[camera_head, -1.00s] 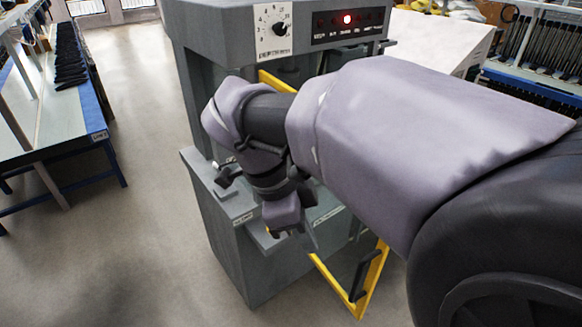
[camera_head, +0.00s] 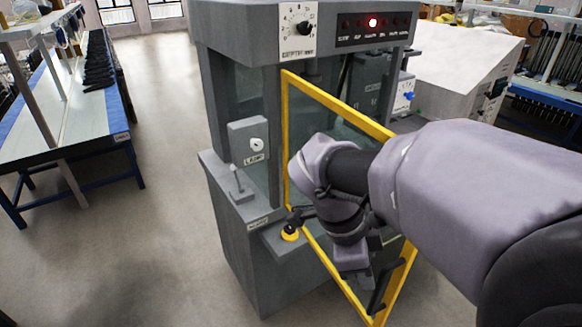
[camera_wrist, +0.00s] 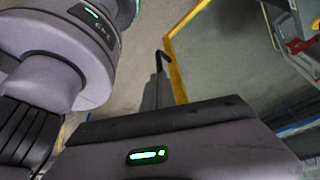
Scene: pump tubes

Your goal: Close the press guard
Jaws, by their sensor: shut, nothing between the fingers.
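The press guard (camera_head: 335,108) is a clear panel in a yellow frame. It stands open in the head view, swung out from the left side of the press opening. Its black handle (camera_head: 381,290) is near the lower free edge. My gripper (camera_head: 360,288) points down in front of the panel, close to the handle and left of it. It is shut and empty, with its fingertips partly hard to make out. The wrist view shows the yellow frame (camera_wrist: 178,72) and a black handle end (camera_wrist: 161,60) beyond my grey fingers (camera_wrist: 151,95); contact cannot be told.
A blue-edged bench (camera_head: 70,115) is at left. Floor between them is clear.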

